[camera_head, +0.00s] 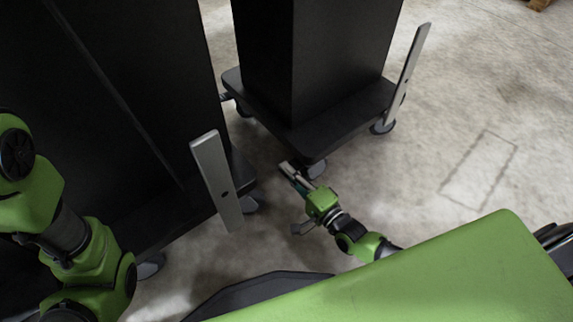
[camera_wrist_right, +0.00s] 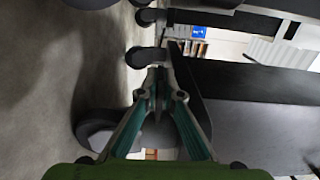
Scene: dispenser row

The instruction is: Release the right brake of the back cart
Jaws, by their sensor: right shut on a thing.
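The back cart (camera_head: 330,60) is a tall black box on a dark base plate (camera_head: 352,118) with casters. Its near caster (camera_head: 315,170) is under the plate's front corner. My right gripper (camera_head: 289,171) is low beside this caster, between the two carts. In the right wrist view my right gripper (camera_wrist_right: 157,84) has its fingers closed together on a small dark part by a caster; the fingers hide most of it. I cannot make out the brake's shape or position. My left arm shows at the left, but its gripper is out of view.
A second black cart (camera_head: 110,90) stands close at the left, with an upright silver plate (camera_head: 216,182) and a caster (camera_head: 249,204) near my right gripper. Another silver plate (camera_head: 408,70) rises from the back cart's right end. The concrete floor at the right is clear.

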